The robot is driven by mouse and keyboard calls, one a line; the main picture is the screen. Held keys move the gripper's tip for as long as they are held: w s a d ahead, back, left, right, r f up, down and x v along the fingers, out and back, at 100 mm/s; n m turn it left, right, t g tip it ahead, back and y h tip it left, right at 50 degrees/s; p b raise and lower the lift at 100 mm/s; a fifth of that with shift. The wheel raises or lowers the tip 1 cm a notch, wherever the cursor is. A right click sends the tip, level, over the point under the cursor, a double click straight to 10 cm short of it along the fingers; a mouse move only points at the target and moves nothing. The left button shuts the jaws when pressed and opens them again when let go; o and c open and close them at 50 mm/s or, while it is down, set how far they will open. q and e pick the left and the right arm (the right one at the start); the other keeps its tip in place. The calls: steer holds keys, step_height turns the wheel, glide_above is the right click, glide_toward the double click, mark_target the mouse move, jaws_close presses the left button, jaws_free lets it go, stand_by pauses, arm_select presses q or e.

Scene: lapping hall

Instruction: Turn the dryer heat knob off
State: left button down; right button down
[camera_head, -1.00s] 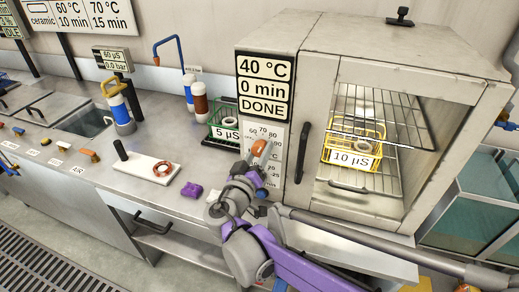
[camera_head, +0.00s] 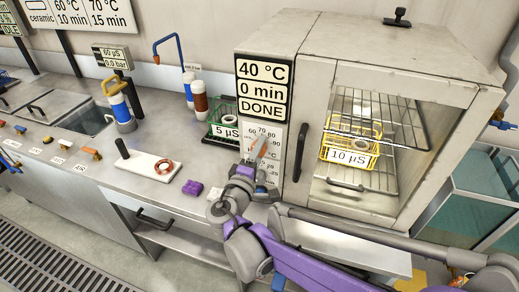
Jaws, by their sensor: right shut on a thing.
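The dryer (camera_head: 290,60) is a grey metal cabinet with a glass door. Its display (camera_head: 264,88) reads 40 °C, 0 min, DONE. Below it, a pale dial panel (camera_head: 275,140) carries a temperature scale with 60, 70 and 80 readable at the top. The gripper and wrist cover the lower dial marks, so the knob's exact setting is hard to read. My left gripper is not in view.
A yellow basket (camera_head: 348,155) labelled 10 µS sits on a rack inside the dryer. The dark door handle (camera_head: 301,152) is just right of the panel. A green basket (camera_head: 223,142) labelled 5 µS and a purple block (camera_head: 192,188) are on the counter to the left.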

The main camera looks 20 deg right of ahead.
steer(key=n, duration=0.4)
steer(key=shift+n, duration=0.3)
steer(key=shift+r+n, duration=0.15)
steer(key=shift+n, duration=2.45)
steer(key=shift+c, duration=1.5)
jaws_free()
steer(key=shift+a, duration=0.1)
steer(key=v, duration=1)
steer(key=shift+s+a, duration=0.25)
steer(key=shift+s, duration=0.1)
